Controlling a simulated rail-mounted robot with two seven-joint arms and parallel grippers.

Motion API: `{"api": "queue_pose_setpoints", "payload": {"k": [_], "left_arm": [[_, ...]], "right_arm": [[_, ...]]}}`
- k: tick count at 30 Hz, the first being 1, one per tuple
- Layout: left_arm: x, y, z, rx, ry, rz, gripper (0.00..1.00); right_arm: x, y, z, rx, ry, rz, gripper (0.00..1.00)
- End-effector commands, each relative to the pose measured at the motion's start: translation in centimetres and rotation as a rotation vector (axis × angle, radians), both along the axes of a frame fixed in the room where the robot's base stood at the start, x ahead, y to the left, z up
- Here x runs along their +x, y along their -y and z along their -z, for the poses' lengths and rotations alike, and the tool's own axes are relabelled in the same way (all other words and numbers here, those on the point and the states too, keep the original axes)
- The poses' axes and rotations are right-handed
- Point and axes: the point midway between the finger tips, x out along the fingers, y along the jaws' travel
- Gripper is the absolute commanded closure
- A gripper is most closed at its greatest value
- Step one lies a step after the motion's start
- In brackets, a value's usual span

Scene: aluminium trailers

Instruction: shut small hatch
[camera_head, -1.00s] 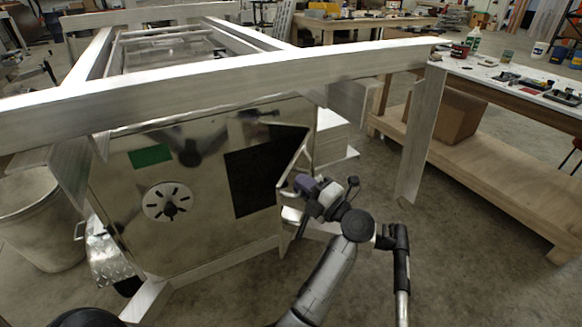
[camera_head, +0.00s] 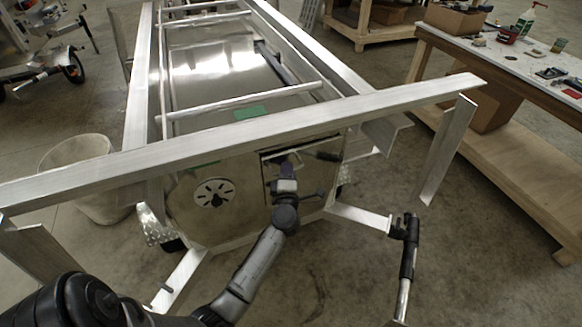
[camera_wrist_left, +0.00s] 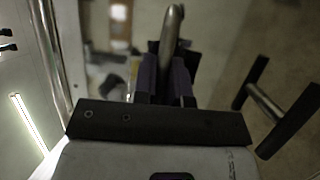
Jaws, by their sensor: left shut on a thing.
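The small hatch (camera_head: 316,174) is a shiny metal panel on the trailer's front wall, right of a round slotted vent (camera_head: 214,192). My left gripper (camera_head: 287,168) is in front of the hatch area and covers part of it. A dark band shows along the hatch's top edge. I cannot tell whether the panel is flush. In the left wrist view my left gripper (camera_wrist_left: 168,85) has its purple fingers around a bent metal rod (camera_wrist_left: 173,22), which looks like the hatch handle. My right gripper is not in view.
An aluminium beam (camera_head: 250,133) crosses above the hatch. An upright post (camera_head: 446,150) and a dark jack-like fitting (camera_head: 407,250) stand to the right. A grey bin (camera_head: 90,180) is at left. A workbench (camera_head: 520,140) is at right; the floor before it is clear.

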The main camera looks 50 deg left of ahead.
Motion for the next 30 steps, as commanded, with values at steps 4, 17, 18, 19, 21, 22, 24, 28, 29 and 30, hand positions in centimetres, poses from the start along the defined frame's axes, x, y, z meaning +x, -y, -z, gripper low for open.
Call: {"api": "queue_pose_setpoints", "payload": {"k": [4,17,18,19,21,22,24,28,29,30], "left_arm": [[-0.24,-0.93,-0.14,0.001,-0.001,0.02,1.0],[-0.29,-1.27,0.12,-0.001,0.0,0.031,1.0],[-0.28,-1.27,0.13,-0.001,0.0,0.031,1.0],[-0.28,-1.27,0.14,-0.001,0.0,0.031,0.86],[-0.28,-1.27,0.14,-0.001,0.0,0.031,0.8],[-0.28,-1.27,0.13,-0.001,0.0,0.031,0.77],[-0.28,-1.26,0.11,0.0,0.0,0.03,0.77],[-0.29,-1.25,0.07,0.0,0.0,0.03,0.77],[-0.32,-1.21,0.08,0.0,0.0,0.03,0.77],[-0.39,-1.09,0.09,0.001,-0.001,0.03,0.77]], "right_arm": [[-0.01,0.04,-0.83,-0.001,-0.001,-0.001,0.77],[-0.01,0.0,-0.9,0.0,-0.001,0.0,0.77],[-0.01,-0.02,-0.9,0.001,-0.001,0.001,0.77],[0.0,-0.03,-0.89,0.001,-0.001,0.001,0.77],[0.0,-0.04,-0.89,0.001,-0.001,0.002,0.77],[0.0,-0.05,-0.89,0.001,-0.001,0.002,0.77],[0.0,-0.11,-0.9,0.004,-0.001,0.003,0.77],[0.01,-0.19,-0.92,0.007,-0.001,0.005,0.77],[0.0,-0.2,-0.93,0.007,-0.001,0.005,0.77],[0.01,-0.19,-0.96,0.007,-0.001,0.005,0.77]]}}
